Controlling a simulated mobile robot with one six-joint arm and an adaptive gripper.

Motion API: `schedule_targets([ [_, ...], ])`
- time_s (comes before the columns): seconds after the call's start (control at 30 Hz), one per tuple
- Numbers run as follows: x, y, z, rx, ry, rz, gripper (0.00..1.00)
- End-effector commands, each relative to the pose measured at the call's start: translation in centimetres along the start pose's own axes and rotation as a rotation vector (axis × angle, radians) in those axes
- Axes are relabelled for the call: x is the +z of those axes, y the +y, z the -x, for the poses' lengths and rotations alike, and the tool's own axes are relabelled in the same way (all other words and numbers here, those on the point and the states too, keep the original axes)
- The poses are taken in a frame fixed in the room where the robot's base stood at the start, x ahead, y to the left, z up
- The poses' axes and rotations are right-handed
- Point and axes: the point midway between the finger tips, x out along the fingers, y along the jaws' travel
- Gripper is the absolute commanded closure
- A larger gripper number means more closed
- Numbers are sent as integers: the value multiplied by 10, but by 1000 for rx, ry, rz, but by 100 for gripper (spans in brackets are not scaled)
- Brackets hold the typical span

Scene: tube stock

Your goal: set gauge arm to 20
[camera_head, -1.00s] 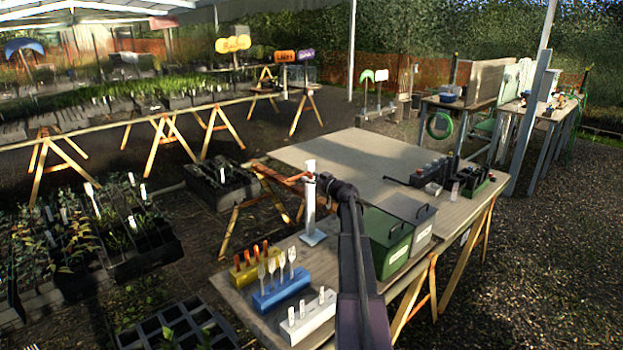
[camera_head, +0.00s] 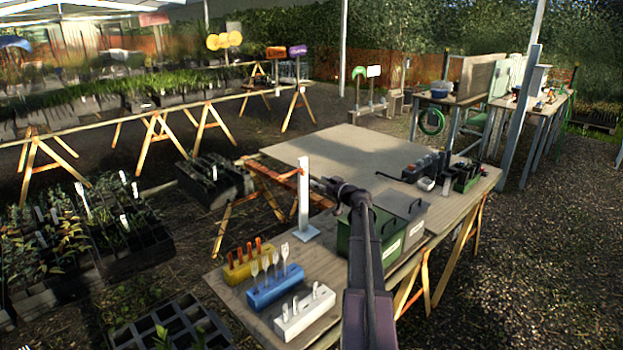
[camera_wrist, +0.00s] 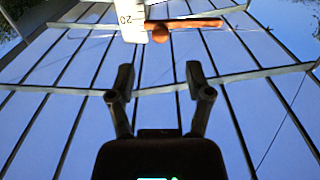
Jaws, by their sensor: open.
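The gauge is a white upright post (camera_head: 303,195) on a small base at the table's near left. In the wrist view the white scale (camera_wrist: 130,14) shows tick marks and the number 20. An orange gauge arm (camera_wrist: 195,23) with a round knob (camera_wrist: 160,34) crosses the scale close to that number; the exact reading cannot be told. My gripper (camera_head: 318,184) is just right of the post in the head view. In the wrist view my gripper (camera_wrist: 160,80) is open and empty, its fingers apart and short of the knob, which lies ahead between them in the picture.
A yellow block (camera_head: 250,265), a blue block (camera_head: 275,290) and a white block (camera_head: 305,318) stand in front of the post. A green bin (camera_head: 360,243) and a grey bin (camera_head: 405,212) stand to the right. The table's far part (camera_head: 340,150) is clear.

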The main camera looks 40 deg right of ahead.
Motion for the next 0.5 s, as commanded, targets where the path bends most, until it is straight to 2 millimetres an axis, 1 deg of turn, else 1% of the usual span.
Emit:
schedule_targets([
  [0.03,0,-2,9,0,0,0,34],
  [0.2,0,0,28,2,0,0,34],
  [0.33,0,0,34,0,0,0,34],
  [0.5,0,0,36,-1,0,0,34],
])
